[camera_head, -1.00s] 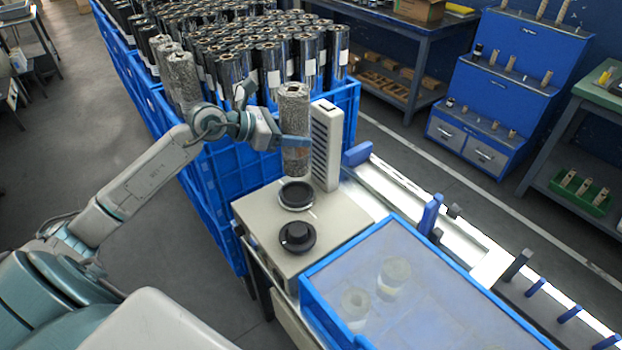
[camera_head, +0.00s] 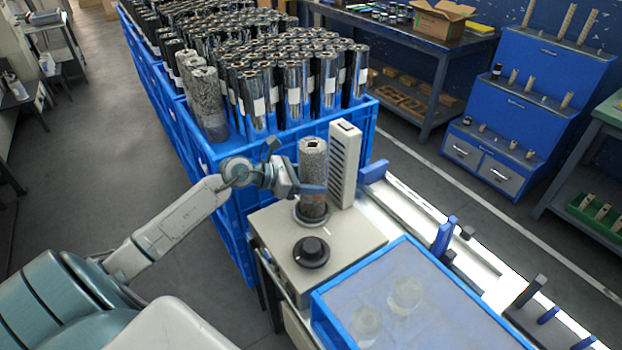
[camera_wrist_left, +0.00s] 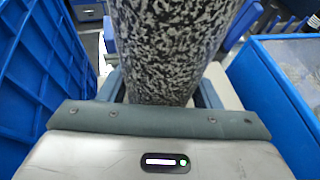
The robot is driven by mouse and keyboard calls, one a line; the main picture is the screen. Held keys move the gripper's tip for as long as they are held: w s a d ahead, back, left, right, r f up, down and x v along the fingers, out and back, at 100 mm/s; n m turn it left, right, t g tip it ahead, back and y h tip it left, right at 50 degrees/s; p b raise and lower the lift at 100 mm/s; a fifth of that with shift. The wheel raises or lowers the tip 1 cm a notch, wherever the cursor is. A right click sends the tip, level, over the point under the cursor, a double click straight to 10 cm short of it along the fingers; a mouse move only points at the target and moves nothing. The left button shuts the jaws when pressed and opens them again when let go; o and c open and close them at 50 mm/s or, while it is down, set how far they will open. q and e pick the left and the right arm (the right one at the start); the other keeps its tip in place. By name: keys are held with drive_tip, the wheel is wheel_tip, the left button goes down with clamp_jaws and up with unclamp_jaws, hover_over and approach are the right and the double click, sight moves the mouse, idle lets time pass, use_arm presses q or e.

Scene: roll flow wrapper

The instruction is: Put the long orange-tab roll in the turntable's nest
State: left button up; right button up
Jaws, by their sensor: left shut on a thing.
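A long grey speckled roll (camera_head: 313,155) stands upright in my left gripper (camera_head: 312,188); it also fills the upper middle of the left wrist view (camera_wrist_left: 172,45). No orange tab shows on its visible side. My left gripper is shut around the roll's lower middle. The turntable's nest, a black ring (camera_head: 311,221) on the beige machine top (camera_head: 352,232), is directly under the roll. The roll's lower end is at the ring; I cannot tell whether it rests inside. My right gripper is not in view.
A tall pale slotted unit (camera_head: 344,165) stands just right of the roll. A black knob (camera_head: 311,251) is in front of the nest. Blue crates (camera_head: 225,150) with many rolls stand behind. A blue-rimmed tray (camera_head: 335,322) is at the front right.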

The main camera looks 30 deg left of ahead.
use_arm(q)
drive_tip(key=o, duration=1.4)
drive_tip(key=shift+o, duration=0.9)
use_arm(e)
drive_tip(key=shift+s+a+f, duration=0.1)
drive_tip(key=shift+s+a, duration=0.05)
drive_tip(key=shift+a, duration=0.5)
